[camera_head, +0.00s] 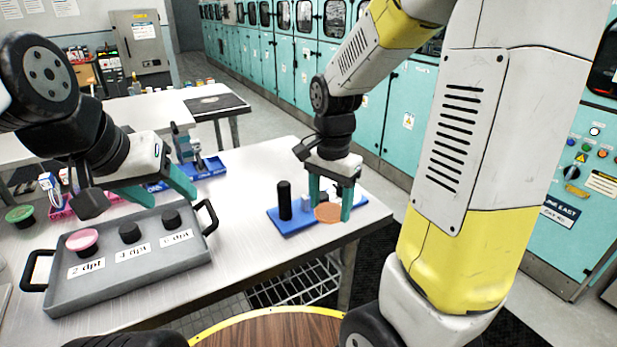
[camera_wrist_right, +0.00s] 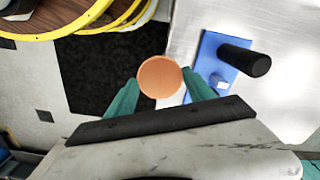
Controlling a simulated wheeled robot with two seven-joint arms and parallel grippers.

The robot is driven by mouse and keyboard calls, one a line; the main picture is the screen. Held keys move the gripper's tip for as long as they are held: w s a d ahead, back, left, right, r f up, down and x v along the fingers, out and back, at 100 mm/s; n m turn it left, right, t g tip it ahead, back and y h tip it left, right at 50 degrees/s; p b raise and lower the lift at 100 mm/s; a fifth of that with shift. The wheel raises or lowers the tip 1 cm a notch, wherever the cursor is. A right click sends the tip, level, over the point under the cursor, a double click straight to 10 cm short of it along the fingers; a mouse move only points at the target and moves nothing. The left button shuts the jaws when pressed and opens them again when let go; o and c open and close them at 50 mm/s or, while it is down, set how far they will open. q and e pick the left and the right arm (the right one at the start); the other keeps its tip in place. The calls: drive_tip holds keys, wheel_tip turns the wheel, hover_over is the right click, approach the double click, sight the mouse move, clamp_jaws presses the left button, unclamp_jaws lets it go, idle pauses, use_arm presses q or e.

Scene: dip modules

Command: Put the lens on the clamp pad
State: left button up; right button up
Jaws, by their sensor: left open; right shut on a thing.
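An orange round lens (camera_head: 327,213) is held between the teal fingers of my right gripper (camera_head: 331,200). In the right wrist view the lens (camera_wrist_right: 160,77) shows as a full disc between the fingertips. It is at the front edge of a blue base (camera_head: 290,222) with an upright black post (camera_head: 284,200) and a small pale block. I cannot tell which part is the clamp pad, or whether the lens touches the base. In the wrist view the blue base (camera_wrist_right: 207,62) is right of the lens. My left gripper (camera_head: 156,191) is open above the grey tray's back side.
The grey tray (camera_head: 130,274) has black stands labelled 2 dpt, 4 dpt and 6 dpt; a pink disc (camera_head: 82,240) sits on the 2 dpt one. A green-topped cup (camera_head: 19,214) stands at far left. Bare table (camera_head: 250,170) lies between tray and base.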

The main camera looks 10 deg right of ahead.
drive_tip(key=w, duration=0.4)
drive_tip(key=w+d+f, duration=0.1)
drive_tip(key=w, duration=0.9)
drive_tip(key=shift+w+d+f, duration=0.15)
drive_tip(key=shift+w+f, duration=0.05)
drive_tip(key=shift+w, duration=0.05)
drive_tip(key=shift+w+f, duration=0.15)
drive_tip(key=shift+f, duration=1.6)
drive_tip(key=shift+f, duration=0.2)
drive_tip(key=o, duration=1.3)
